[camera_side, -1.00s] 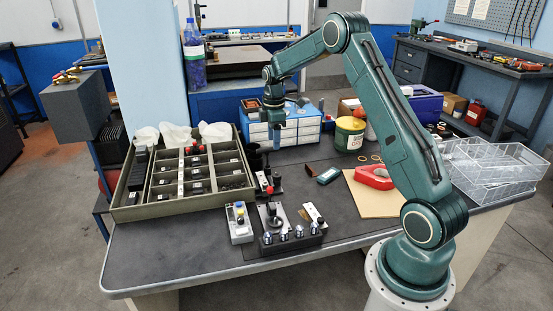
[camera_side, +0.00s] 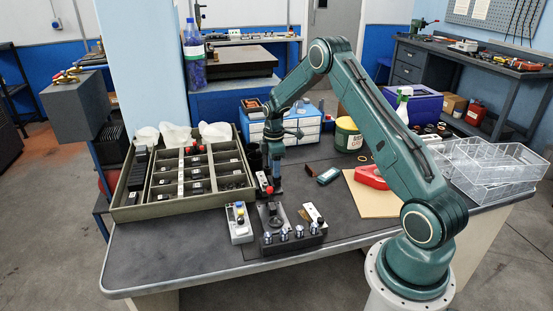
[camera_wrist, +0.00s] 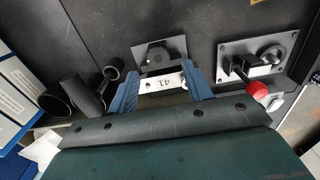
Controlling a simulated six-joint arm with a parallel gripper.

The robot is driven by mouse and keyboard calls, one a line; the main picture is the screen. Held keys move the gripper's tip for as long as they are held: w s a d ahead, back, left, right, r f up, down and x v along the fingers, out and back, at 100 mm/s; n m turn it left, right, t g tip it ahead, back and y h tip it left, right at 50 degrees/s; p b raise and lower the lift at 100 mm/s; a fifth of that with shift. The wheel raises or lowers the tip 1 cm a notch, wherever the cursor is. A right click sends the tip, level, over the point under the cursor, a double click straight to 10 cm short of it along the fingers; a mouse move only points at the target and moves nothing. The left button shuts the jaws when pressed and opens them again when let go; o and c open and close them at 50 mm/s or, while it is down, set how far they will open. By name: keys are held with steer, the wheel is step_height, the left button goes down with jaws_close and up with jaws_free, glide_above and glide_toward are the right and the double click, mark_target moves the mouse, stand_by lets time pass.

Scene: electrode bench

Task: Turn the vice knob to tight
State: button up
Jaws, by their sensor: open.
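My gripper (camera_side: 278,180) points down beside the label block with a red top (camera_side: 265,183) in the side view. In the wrist view my gripper (camera_wrist: 162,76) has its blue fingers apart, one on each side of a white strip marked 41 (camera_wrist: 160,83). A black knob (camera_wrist: 158,56) on a dark plate lies just beyond the fingertips, and looks like the vice knob. I see nothing held. I cannot tell whether a finger touches the strip. The knob's lower edge is partly hidden by the strip.
A lever with a red ball (camera_wrist: 258,91) stands on a plate close by at right in the wrist view. Dark cups (camera_wrist: 57,100) are at left. In the side view a compartment tray (camera_side: 125,210) is left, and blue-white drawers (camera_side: 302,122) stand behind.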

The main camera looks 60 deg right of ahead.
steer(key=shift+f, duration=1.4)
steer(key=shift+c, duration=0.4)
steer(key=c, duration=0.9)
